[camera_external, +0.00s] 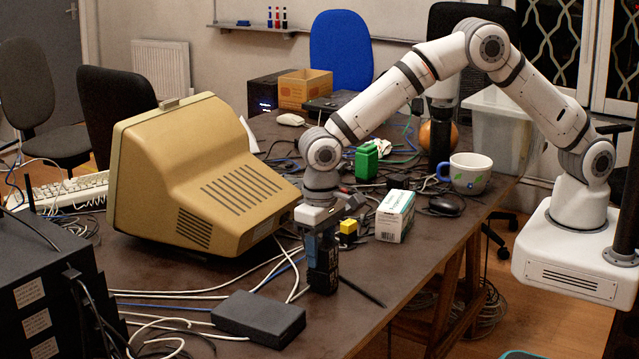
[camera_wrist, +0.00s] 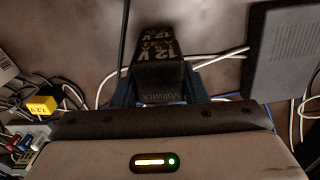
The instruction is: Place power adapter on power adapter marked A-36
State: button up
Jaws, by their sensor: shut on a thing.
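My gripper (camera_external: 321,240) points down over the front part of the table, its fingers shut on a black power adapter (camera_external: 323,277). In the wrist view the adapter (camera_wrist: 155,70) sits between the two fingers (camera_wrist: 157,90), with worn "12 V" lettering on its face. Its lower end is close to the tabletop; I cannot tell whether it touches. A larger flat dark-grey box (camera_external: 258,318), looking like another power adapter, lies to the left and nearer the camera. In the wrist view this box (camera_wrist: 283,55) is at the upper right, apart from the held adapter. No A-36 mark is readable.
A beige monitor (camera_external: 200,180) stands left of my gripper. Loose cables (camera_external: 180,297) run around the grey box. The table's (camera_external: 440,250) right front is clear.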

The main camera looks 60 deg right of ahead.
aim_at(321, 243)
jog(key=o, duration=1.1)
notch_tip(321, 243, up, 12)
jog(key=d+r+t, duration=0.1)
jog(key=d+r, duration=0.4)
jog(key=d, duration=0.8)
jog(key=d+r, duration=0.4)
jog(key=d, duration=0.9)
jog(key=shift+t, duration=0.8)
jog(key=s+d, duration=0.6)
jog(key=d, duration=0.1)
jog(key=s+d+f, duration=0.1)
jog(key=s+d, duration=0.5)
jog(key=d, duration=0.1)
jog(key=s+d+f, duration=0.1)
jog(key=s+d, duration=0.5)
jog(key=d, duration=0.1)
jog(key=shift+f, duration=0.2)
